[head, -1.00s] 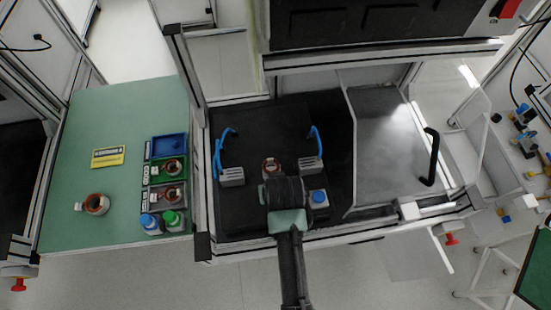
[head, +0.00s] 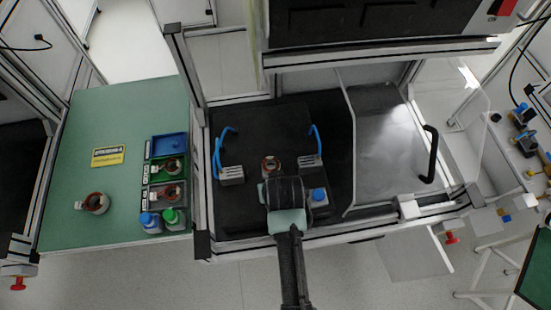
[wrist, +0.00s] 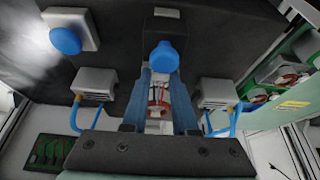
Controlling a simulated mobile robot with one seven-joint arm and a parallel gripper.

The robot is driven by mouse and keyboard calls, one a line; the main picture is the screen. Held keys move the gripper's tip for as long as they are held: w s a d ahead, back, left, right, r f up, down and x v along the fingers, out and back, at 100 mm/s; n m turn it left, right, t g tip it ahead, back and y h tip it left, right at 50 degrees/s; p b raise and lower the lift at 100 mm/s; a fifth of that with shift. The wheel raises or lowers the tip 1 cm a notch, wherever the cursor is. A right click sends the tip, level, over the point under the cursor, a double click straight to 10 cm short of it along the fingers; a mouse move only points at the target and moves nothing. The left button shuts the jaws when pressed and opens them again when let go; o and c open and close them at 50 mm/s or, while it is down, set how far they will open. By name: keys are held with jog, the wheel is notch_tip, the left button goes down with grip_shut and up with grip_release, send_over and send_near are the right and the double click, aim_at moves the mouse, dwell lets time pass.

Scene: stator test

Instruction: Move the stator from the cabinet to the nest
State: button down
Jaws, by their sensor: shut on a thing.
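No nest can be made out with certainty.
Two grey blocks (head: 231,176) (head: 308,165) with blue hoses flank the stator. A blue button (head: 319,195) is close on the right. The cabinet's clear door (head: 385,150) is at right.

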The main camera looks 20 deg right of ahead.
jog(key=c, duration=0.6)
grip_release()
jog(key=shift+s+a+f, duration=0.2)
jog(key=shift+s+f, duration=0.3)
jog(key=shift+f, duration=0.3)
jog(key=shift+r, duration=0.4)
jog(key=w+v, duration=0.1)
jog(key=v, duration=1.2)
jog(key=shift+d+r+b, duration=0.2)
jog(key=shift+r+b, duration=0.1)
jog(key=shift+r, duration=0.1)
